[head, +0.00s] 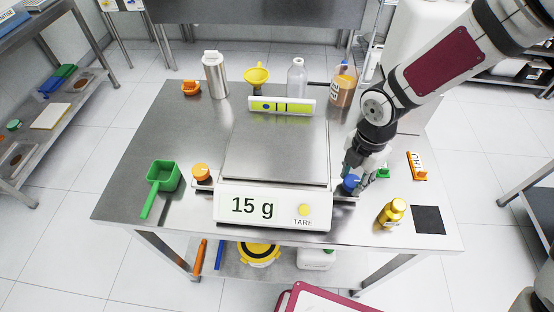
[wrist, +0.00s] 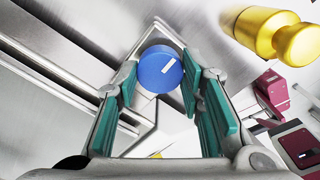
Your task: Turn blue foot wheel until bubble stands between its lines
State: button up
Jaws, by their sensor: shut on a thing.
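The blue foot wheel (head: 351,184) sits at the front right corner of the scale (head: 275,150). My gripper (head: 356,174) reaches down onto it from above and is shut on it. In the wrist view the wheel (wrist: 160,69), with a white mark on its top, lies between the green finger pads. The level vial (head: 281,106) is at the back of the scale, yellow-green with two dark lines. Its dark blue bubble (head: 266,106) stands left of both lines. An orange foot wheel (head: 201,172) is at the front left corner. The display (head: 252,206) reads 15 g.
A green scoop (head: 162,178) lies at the left. A metal flask (head: 215,74), yellow funnel (head: 256,76) and bottles stand behind the scale.

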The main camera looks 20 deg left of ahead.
jog(key=n, duration=0.4)
jog(key=shift+n, duration=0.3)
jog(key=shift+n, duration=0.8)
jog(key=n, duration=0.3)
jog(key=shift+n, duration=1.2)
jog(key=o, duration=1.2)
